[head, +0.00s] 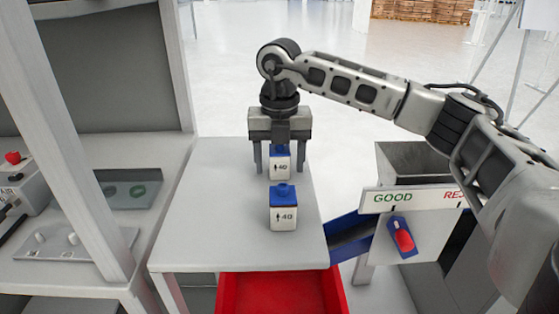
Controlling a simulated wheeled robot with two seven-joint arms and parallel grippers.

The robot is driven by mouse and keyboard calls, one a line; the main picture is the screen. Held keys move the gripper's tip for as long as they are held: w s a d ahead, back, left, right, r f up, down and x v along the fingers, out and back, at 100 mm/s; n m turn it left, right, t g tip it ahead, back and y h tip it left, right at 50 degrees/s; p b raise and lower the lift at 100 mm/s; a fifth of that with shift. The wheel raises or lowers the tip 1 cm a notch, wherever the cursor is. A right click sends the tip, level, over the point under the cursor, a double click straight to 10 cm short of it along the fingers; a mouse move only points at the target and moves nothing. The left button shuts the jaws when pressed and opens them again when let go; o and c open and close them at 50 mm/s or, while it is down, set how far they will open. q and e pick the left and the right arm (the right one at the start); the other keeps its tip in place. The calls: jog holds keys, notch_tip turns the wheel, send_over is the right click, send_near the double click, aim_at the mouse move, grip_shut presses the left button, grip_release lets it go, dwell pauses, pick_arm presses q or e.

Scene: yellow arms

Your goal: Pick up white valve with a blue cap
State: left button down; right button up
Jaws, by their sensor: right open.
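Two white valves with blue caps stand upright on the light grey table (200,225). My right gripper (279,165) points down over the far valve. It is open, with one finger on the left and one on the right of that valve. I cannot tell if the fingers touch it. My left gripper is not in view.
A red bin (280,292) sits below the table's front edge. On the right are a blue chute (352,236), a sign reading GOOD (393,198) and a red switch (403,239). A shelf frame (72,150) stands on the left. The table's left part is clear.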

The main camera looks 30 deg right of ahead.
jog(key=c, duration=1.1)
jog(key=shift+r, duration=0.45)
notch_tip(320, 180, up, 2)
jog(key=shift+r, duration=0.2)
jog(key=s+d+r+p, duration=0.2)
jog(key=s+d+r, duration=0.2)
jog(key=s+r, duration=0.5)
jog(key=shift+s+r, duration=0.35)
jog(key=shift+s, duration=1.85)
jog(key=shift+d, duration=0.1)
